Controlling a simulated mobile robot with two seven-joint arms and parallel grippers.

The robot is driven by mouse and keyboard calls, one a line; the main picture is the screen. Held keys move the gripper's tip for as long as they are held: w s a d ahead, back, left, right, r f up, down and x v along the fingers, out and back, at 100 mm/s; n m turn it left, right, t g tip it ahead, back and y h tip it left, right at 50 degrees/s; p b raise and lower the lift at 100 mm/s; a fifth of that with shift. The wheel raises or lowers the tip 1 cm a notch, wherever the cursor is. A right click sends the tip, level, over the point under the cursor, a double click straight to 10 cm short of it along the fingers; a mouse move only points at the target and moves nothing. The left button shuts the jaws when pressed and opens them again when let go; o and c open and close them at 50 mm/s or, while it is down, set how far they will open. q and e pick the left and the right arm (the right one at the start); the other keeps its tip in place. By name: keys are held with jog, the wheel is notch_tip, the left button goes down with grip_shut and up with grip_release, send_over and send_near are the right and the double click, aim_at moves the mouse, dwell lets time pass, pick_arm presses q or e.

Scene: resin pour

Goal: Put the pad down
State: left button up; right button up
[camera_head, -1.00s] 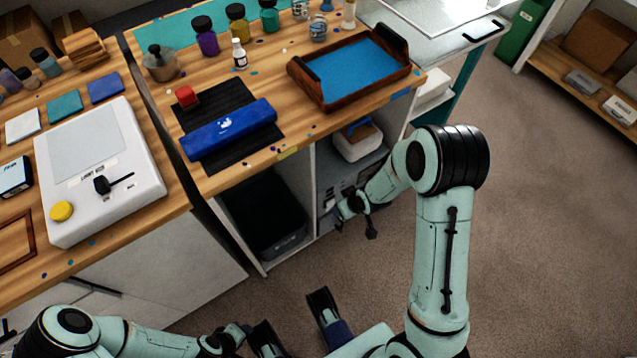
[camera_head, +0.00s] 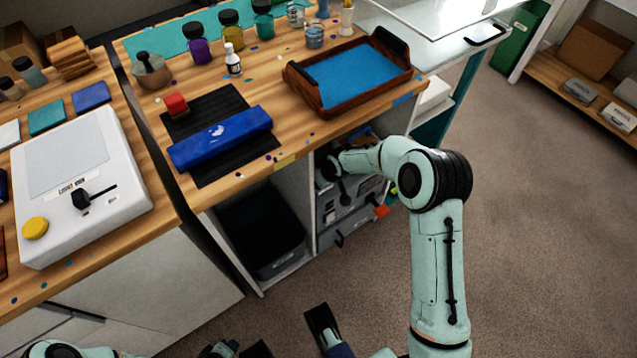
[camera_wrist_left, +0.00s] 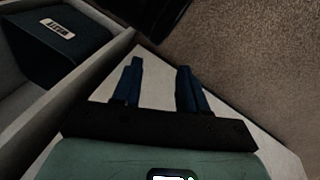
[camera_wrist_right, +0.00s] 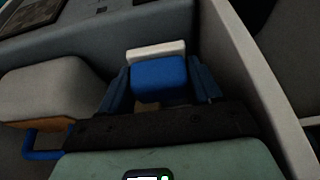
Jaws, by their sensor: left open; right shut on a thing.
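The pad (camera_wrist_right: 160,75), a blue block with a pale white strip along its far side, is between the fingers of my right gripper (camera_wrist_right: 160,88) in the right wrist view. The gripper is shut on it. In the head view my right gripper's end (camera_head: 330,170) is at the shelf opening under the wooden bench, and the pad is hidden there. I cannot tell whether the pad touches a surface. My left gripper (camera_wrist_left: 158,85) is open and empty in the left wrist view, low beside a pale cabinet panel.
A pale rounded block (camera_wrist_right: 62,88) and a blue bar (camera_wrist_right: 42,145) lie left of the pad. A pale upright panel (camera_wrist_right: 250,75) stands close on its right. On the bench are a blue roll (camera_head: 222,137) and a tray (camera_head: 345,103). A black bin (camera_head: 265,235) stands beneath.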

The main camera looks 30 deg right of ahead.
jog(key=shift+w+a, duration=0.15)
jog(key=shift+w, duration=0.8)
notch_tip(320, 180, down, 4)
jog(key=shift+r+b, duration=0.2)
jog(key=shift+b, duration=0.5)
pick_arm(q)
jog(key=shift+w+a+f, duration=0.25)
jog(key=shift+f, duration=0.2)
jog(key=shift+w+a+f, duration=0.2)
jog(key=shift+a+f, duration=0.05)
jog(key=shift+f, duration=0.2)
jog(key=shift+f, duration=0.1)
pick_arm(e)
jog(key=shift+f, duration=0.1)
jog(key=o, duration=0.9)
pick_arm(q)
jog(key=shift+s+f, duration=0.1)
jog(key=shift+s, duration=0.1)
pick_arm(e)
jog(key=shift+o, duration=0.2)
